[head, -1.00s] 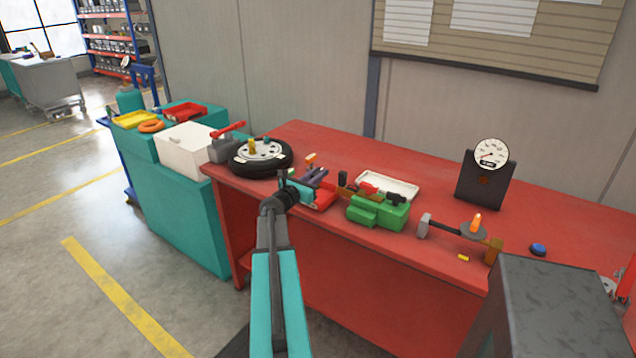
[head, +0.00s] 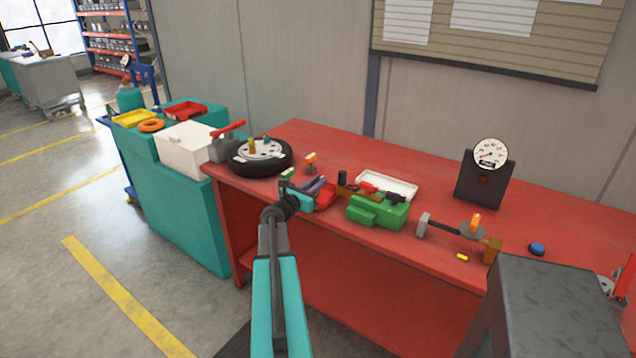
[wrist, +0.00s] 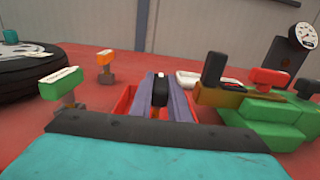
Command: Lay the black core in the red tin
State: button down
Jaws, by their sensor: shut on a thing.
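My gripper (head: 314,187) is over the workbench, at the red tin (head: 327,200). In the wrist view its two grey-purple fingers (wrist: 160,92) are shut on the black core (wrist: 160,90), whose dark head shows between them. The red tin (wrist: 124,103) shows on both sides of the fingers, its left wall clearest. The fingers and core are in front of or above the tin. The core's lower end and the tin floor are hidden, so I cannot tell whether they touch. In the head view the core is not distinguishable.
A green-topped core (wrist: 63,86) and an orange-topped core (wrist: 105,62) stand left of the tin. A wheel (head: 261,157) lies further left. A wooden holder (wrist: 220,97), a green block (head: 378,212) and a white tray (head: 402,184) are at the right.

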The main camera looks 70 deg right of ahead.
jog(key=shift+f, duration=0.15)
jog(key=c, duration=1.7)
grip_release()
jog(key=shift+o, duration=0.2)
jog(key=shift+r, duration=0.25)
jog(key=shift+w+a+f, duration=0.15)
jog(key=shift+a, duration=0.5)
jog(key=b+v, duration=0.3)
jog(key=v, duration=0.7)
jog(key=shift+a, duration=0.3)
jog(key=shift+w, duration=0.15)
